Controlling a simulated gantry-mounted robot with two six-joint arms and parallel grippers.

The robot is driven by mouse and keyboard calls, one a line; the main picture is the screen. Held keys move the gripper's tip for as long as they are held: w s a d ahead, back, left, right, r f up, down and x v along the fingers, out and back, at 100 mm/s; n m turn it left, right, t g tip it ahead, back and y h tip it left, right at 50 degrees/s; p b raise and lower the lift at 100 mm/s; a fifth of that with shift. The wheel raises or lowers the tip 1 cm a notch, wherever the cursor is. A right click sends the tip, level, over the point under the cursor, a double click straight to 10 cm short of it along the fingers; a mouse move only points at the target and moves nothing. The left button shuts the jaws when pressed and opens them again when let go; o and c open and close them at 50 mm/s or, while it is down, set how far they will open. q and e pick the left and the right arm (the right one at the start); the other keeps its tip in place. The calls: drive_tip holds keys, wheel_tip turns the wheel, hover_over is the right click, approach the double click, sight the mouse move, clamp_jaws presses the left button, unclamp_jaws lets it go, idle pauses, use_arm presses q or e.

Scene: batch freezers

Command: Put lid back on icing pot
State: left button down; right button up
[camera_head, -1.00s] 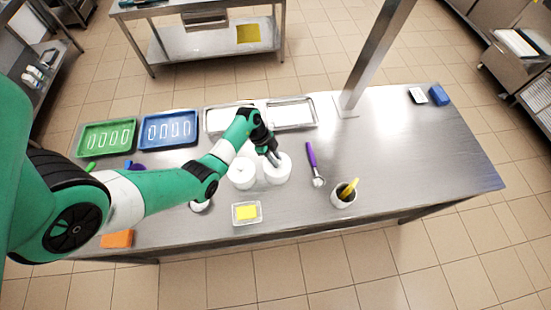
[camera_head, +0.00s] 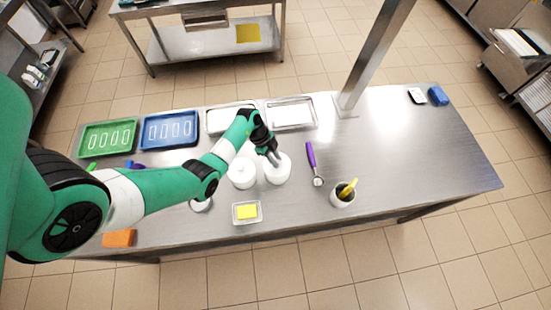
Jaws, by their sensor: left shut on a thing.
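Two white round pots stand side by side near the middle of the steel table. The left pot (camera_head: 242,174) has a white top with a small knob. My left gripper (camera_head: 274,160) is over the right pot (camera_head: 278,173), pointing down at its top. The gripper is shut on what looks like the white lid of this pot. The lid and pot are both white, and the fingers cover part of them, so I cannot tell whether the lid sits flush. My right gripper is not in view.
A clear tub with yellow contents (camera_head: 247,212) stands in front of the pots. Green (camera_head: 107,137), blue (camera_head: 169,130) and steel trays (camera_head: 292,126) line the back. The right table side is mostly clear.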

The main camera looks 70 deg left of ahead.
use_arm(q)
drive_tip(key=shift+p, duration=0.35)
drive_tip(key=shift+f, duration=0.15)
idle(0.9)
drive_tip(key=shift+p, duration=0.5)
idle(0.4)
drive_tip(key=shift+c, duration=0.6)
unclamp_jaws()
wheel_tip(320, 180, up, 7)
drive_tip(key=p, duration=0.8)
